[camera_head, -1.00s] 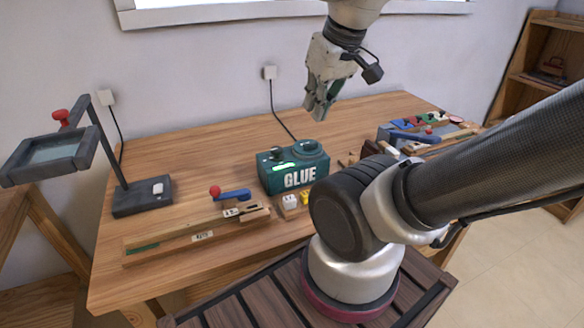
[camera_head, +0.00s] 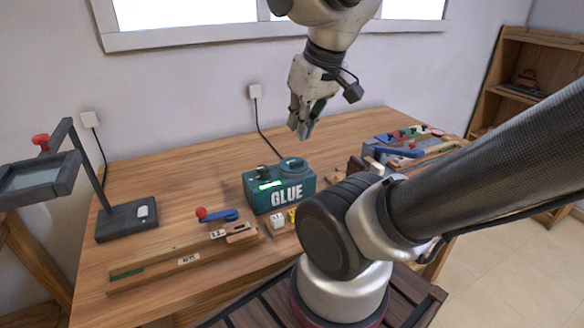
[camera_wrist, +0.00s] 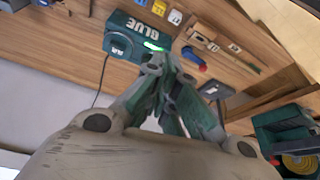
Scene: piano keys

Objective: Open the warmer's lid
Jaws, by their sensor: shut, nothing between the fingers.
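The warmer is a teal box (camera_head: 279,189) with "GLUE" in white letters and a lit green display, standing on the wooden table in the head view. Its round lid (camera_head: 292,164) sits on the right part of its top and looks closed. In the wrist view the warmer (camera_wrist: 136,37) shows upside down at the top, beyond the fingers. My gripper (camera_head: 300,134) is above and slightly behind the warmer, pointing down, apart from it. Its fingers (camera_wrist: 172,130) are shut and empty.
A dark magnifier stand (camera_head: 127,219) is at the left. A wooden jig (camera_head: 180,258) with a blue, red-knobbed lever lies front left. Small blocks sit right of the warmer; a blue clamp (camera_head: 398,151) is farther right. A cord (camera_head: 262,130) runs behind the warmer.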

